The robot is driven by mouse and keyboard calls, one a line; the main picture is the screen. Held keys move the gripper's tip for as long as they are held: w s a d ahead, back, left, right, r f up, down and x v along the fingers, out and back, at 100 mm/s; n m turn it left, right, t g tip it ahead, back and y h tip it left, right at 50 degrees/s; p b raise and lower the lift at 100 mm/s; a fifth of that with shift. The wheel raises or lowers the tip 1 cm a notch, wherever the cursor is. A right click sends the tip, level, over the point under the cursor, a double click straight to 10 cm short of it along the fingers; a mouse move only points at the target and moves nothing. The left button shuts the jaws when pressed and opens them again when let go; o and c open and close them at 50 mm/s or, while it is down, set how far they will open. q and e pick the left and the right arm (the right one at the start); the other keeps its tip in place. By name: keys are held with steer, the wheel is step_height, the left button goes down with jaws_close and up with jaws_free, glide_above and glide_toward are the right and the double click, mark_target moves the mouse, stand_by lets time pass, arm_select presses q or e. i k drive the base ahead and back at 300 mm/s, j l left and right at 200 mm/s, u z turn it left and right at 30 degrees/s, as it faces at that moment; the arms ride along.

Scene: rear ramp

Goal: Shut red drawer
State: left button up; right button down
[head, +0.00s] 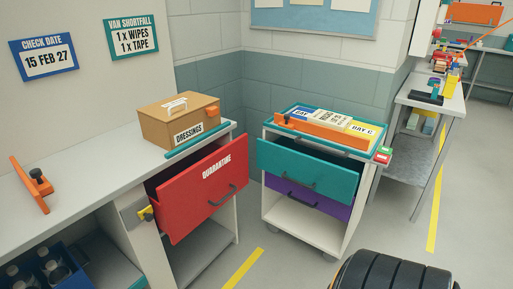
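The red drawer (203,190) is pulled out of the grey-white counter (90,150). Its red front stands clear of the cabinet, carries the label QUARANTINE and has a dark bar handle (223,196). Part of its dark inside shows behind the front. Neither of my grippers is in view.
A DRESSINGS box (179,118) sits on the counter above the drawer. A small yellow part (146,213) is left of the drawer. Right of it stands a trolley with a teal drawer (306,171) pulled out and a purple drawer (310,198) below. Floor shows between them.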

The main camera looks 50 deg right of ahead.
mark_target(183, 195)
steer(key=z, duration=1.3)
